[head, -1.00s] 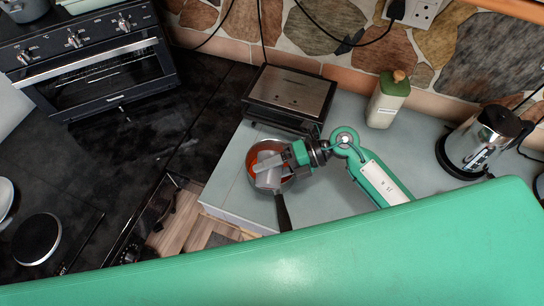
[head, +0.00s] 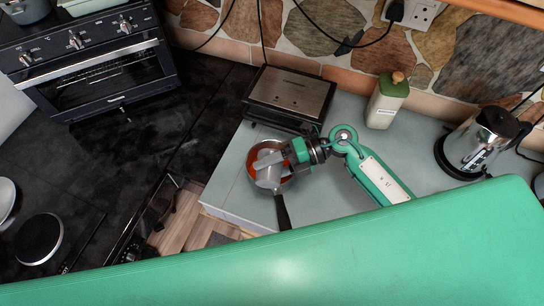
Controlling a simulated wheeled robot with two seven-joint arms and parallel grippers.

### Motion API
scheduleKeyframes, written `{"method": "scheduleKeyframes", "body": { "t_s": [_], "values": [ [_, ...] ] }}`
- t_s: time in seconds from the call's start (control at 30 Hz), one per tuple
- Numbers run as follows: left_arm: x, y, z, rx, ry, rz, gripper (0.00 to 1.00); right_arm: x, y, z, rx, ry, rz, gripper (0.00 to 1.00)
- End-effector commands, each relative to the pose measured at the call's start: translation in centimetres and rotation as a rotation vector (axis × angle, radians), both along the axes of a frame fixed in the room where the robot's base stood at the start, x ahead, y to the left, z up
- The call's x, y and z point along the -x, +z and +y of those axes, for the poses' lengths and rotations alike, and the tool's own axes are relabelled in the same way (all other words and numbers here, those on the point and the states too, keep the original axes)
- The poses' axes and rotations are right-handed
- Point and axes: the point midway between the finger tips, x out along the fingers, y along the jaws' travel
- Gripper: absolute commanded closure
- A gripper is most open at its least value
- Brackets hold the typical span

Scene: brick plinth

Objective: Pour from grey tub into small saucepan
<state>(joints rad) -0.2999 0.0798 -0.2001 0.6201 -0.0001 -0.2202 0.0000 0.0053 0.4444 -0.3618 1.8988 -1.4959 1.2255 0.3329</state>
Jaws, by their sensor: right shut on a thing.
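The small saucepan (head: 254,176) stands on the grey-green counter, its inside orange-red and its dark handle (head: 283,212) pointing toward the front edge. My right gripper (head: 282,163) reaches in from the right over the pan. It is shut on the grey tub (head: 267,172), which is over the pan's opening and looks tilted. The tub and gripper hide part of the pan's inside. I cannot make out any contents leaving the tub, or whether the orange-red is the pan's lining or its contents. My left gripper is not in view.
A black and steel toaster (head: 290,95) stands just behind the pan. A green and cream bottle (head: 386,103) and a glass and steel kettle (head: 478,142) stand to the right. The counter (head: 325,205) right of the pan handle is clear. A dark hob surface (head: 120,140) lies left.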

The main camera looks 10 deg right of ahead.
Motion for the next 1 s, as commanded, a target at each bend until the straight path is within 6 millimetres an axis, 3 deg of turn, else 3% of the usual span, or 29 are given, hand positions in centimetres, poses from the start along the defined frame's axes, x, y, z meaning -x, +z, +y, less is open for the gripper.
{"method": "scheduleKeyframes", "body": {
  "t_s": [1.0],
  "values": [
    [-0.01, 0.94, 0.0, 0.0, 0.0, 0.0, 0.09, -0.37, 0.51, -0.12, -0.035, 0.0, 0.106, 0.77]
  ]
}}
